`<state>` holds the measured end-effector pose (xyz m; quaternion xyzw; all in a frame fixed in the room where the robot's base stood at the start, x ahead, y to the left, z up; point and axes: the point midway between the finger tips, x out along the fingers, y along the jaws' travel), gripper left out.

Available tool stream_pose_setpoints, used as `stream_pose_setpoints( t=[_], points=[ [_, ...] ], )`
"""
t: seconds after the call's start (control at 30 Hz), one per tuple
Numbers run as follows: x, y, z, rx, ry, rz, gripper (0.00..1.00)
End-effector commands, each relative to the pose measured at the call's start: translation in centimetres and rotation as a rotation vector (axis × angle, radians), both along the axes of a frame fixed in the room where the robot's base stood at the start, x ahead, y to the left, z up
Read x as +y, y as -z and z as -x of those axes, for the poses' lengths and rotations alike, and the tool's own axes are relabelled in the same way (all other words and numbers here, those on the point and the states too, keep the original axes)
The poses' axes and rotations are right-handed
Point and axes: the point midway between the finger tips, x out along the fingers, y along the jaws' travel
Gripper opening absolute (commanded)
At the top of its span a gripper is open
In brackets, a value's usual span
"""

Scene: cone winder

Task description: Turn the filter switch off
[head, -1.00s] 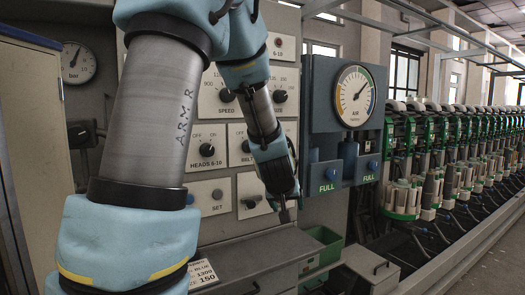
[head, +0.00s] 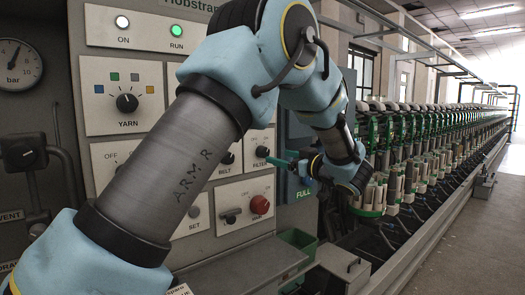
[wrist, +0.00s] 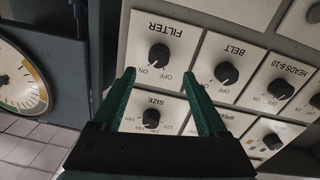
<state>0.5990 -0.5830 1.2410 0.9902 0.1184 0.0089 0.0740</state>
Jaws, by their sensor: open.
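The filter switch is a black rotary knob (wrist: 160,52) on a pale plate marked FILTER, ON and OFF. It shows upside down in the wrist view, beyond and between my fingertips. I cannot tell surely which mark its pointer faces. In the head view the filter knob (head: 262,151) is just left of my fingers. My gripper (wrist: 158,71) has two green fingers, spread wide and empty, facing the panel. In the head view my gripper (head: 277,158) points left towards the panel. The fingers appear apart from the knob.
The belt knob (wrist: 226,72), heads 6-10 knob (wrist: 280,88) and size knob (wrist: 150,118) are close by. A round gauge (wrist: 20,80) is at the left of the wrist view. A red button (head: 260,205) is below the filter plate. A ledge (head: 240,262) runs below the panel.

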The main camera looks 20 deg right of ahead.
Motion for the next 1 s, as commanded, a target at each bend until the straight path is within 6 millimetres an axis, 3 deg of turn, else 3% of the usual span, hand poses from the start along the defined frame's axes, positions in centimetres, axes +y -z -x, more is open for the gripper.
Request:
stream_pose_setpoints(
  t=[0.2,0.4,0.83,1.0],
  points=[
    [1.1,-0.4,-4.2,0.000,-0.002,-0.002,0.76],
    [1.6,-0.2,-6.7,0.000,0.001,-0.001,0.76],
    [1.8,0.0,-7.6,-0.001,0.002,0.001,0.76],
    [1.8,0.0,-7.6,-0.001,0.002,0.001,0.57]
  ],
)
